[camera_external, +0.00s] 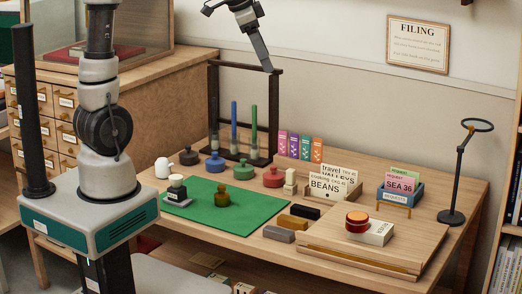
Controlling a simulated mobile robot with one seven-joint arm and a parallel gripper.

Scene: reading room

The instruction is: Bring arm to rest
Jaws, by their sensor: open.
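My arm rises from its base at the left and leaves the picture at the top. Its end comes back in at the top middle. My gripper (266,68) hangs down at a slant, high above the desk (163,226), by the top bar of a dark rack (240,68). It looks open and nothing shows in it. Its fingers are seen nearly edge-on, so the gap between them is hard to see. I cannot tell how far it is from the rack in depth.
A green mat (230,218) bears a dark amber jar (222,197) and a stamp-like piece (176,190). Coloured pots, card holders, a wooden board (385,238) with a red-lidded jar (357,222), and a magnifier stand (451,216) crowd the desk. The air above the mat is clear.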

